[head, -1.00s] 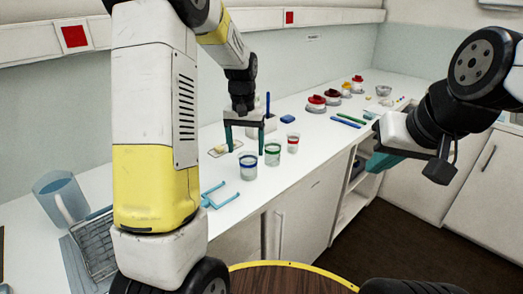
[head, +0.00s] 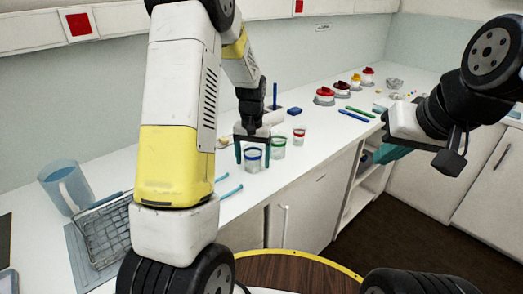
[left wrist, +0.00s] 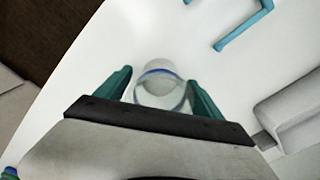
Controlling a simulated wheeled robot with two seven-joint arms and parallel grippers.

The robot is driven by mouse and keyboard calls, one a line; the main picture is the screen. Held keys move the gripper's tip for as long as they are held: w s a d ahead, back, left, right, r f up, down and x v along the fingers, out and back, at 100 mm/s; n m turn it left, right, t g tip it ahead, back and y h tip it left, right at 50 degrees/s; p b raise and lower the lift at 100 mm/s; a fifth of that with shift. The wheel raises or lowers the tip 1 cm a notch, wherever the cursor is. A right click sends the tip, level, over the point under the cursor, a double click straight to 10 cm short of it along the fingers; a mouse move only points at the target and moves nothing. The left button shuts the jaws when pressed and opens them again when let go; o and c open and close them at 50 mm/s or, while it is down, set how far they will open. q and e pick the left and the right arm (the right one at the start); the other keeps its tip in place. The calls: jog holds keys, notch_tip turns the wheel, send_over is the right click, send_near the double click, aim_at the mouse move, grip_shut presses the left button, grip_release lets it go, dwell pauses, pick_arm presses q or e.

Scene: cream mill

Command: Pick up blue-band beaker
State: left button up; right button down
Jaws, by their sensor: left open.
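The blue-band beaker (head: 252,164) is a clear cup with a blue ring near its rim, upright on the white counter. My left gripper (head: 252,158) is open above it, with its teal fingers on either side of the upper part. In the left wrist view the beaker (left wrist: 160,88) lies between the two open fingers (left wrist: 158,84), with gaps visible, so it is not clamped. My right gripper (head: 388,155) hangs at the right, partly behind its own wrist; its opening cannot be made out.
A green-band beaker (head: 279,150) stands close to the right of the blue one, and a red-band beaker (head: 299,135) just beyond. A blue forked holder (head: 229,189), a wire basket (head: 104,235) and a blue jug (head: 66,189) are to the left. Pens (head: 353,116) lie farther right.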

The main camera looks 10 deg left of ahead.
pick_arm(q)
jog(key=shift+c, duration=0.3)
jog(key=c, duration=1.1)
jog(key=shift+o, duration=0.2)
jog(key=shift+r, duration=0.2)
